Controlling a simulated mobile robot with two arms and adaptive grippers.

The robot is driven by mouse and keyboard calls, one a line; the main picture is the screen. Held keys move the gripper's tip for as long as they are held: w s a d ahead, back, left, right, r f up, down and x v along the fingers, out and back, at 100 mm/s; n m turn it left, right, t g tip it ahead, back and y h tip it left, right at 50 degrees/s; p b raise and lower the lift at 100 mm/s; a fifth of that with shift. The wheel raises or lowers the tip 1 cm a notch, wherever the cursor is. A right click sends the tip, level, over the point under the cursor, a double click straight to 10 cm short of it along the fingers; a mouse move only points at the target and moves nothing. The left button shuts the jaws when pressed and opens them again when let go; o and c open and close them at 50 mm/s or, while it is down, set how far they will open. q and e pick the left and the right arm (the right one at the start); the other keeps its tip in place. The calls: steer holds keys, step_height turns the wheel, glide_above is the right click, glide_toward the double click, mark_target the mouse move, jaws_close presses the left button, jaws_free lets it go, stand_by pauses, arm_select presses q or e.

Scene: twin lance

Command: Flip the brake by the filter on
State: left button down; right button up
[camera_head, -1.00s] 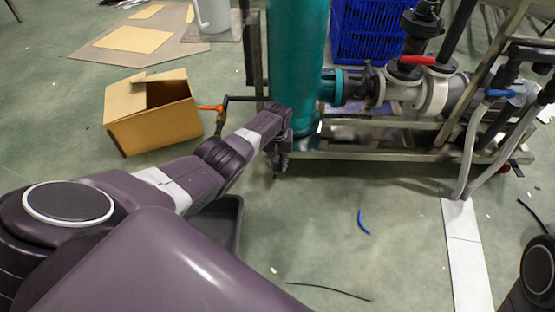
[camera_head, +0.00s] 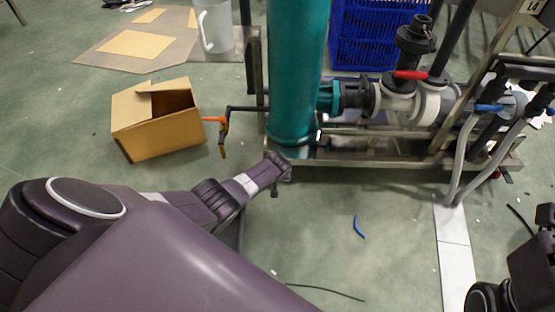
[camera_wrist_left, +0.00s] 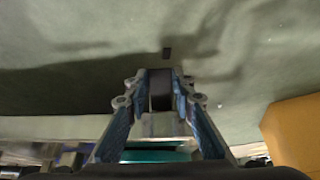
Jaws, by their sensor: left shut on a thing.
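A tall teal cylinder (camera_head: 297,70), seemingly the filter, stands on a metal frame in the head view. An orange-handled lever (camera_head: 223,150) sticks out to its left on a dark pipe. A red lever (camera_head: 410,74) sits on the valve to its right, and a blue lever (camera_head: 489,108) is farther right. I cannot tell which part is the brake. My left gripper (camera_head: 274,190) hangs in front of the cylinder's foot, apart from these levers. In the left wrist view its fingers are shut on a small dark block (camera_wrist_left: 160,90).
An open cardboard box (camera_head: 160,130) stands left of the orange-handled lever. A blue crate (camera_head: 365,40) is behind the piping. A blue strip (camera_head: 359,227) and a black cable (camera_head: 325,291) lie on the otherwise clear floor in front.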

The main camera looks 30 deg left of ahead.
stand_by(0.4)
arm_select(q)
steer(key=c, duration=1.6)
jaws_free()
steer(key=shift+r, duration=0.1)
steer(key=shift+v, duration=5.9)
steer(key=shift+d, duration=0.2)
